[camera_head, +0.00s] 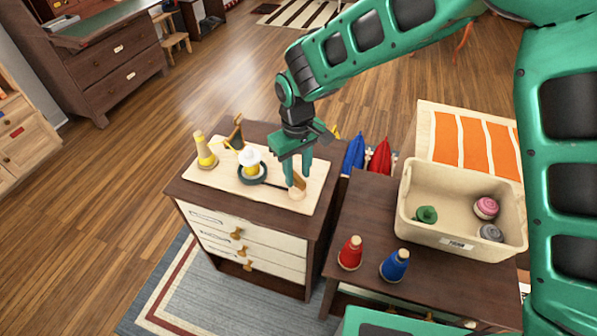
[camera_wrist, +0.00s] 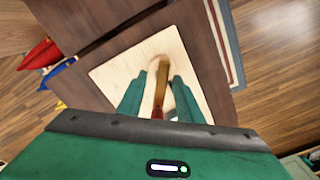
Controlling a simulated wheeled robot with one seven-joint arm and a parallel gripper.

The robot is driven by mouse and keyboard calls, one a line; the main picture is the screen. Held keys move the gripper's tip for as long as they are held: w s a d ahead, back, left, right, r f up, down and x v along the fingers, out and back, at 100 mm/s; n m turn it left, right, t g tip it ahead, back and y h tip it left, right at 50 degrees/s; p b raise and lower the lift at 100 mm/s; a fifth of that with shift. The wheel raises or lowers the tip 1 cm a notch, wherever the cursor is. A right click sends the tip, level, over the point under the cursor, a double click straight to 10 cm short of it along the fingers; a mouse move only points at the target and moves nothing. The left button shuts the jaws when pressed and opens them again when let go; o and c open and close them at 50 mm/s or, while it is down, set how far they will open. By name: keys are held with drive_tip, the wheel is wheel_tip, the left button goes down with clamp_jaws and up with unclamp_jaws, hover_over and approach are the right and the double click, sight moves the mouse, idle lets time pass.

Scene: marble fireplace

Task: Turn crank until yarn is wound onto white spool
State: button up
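The white spool (camera_head: 249,157) stands on a dark round base on the light board (camera_head: 225,180), with yellow yarn around its lower part. A yellow yarn cone (camera_head: 205,152) stands at the board's left, and a strand of yellow runs toward the spool. The wooden crank handle (camera_head: 299,183) is at the board's right, joined to the base by a dark bar. My gripper (camera_head: 298,178) points down over the handle. In the wrist view, the handle (camera_wrist: 161,84) stands between the two fingers (camera_wrist: 160,90), with a gap on both sides. The fingers partly hide the handle in the head view.
Right of the cabinet (camera_head: 250,220), a low dark table (camera_head: 370,215) holds a cream bin (camera_head: 455,235) with yarn balls, a red cone (camera_head: 350,254) and a blue cone (camera_head: 395,266). Blue and red cloths (camera_head: 378,158) hang behind. The floor at left is clear.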

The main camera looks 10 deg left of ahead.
sight(298, 176)
wheel_tip(298, 176, up, 11)
drive_tip(key=shift+f, duration=0.15)
idle(0.5)
drive_tip(key=shift+d, duration=0.1)
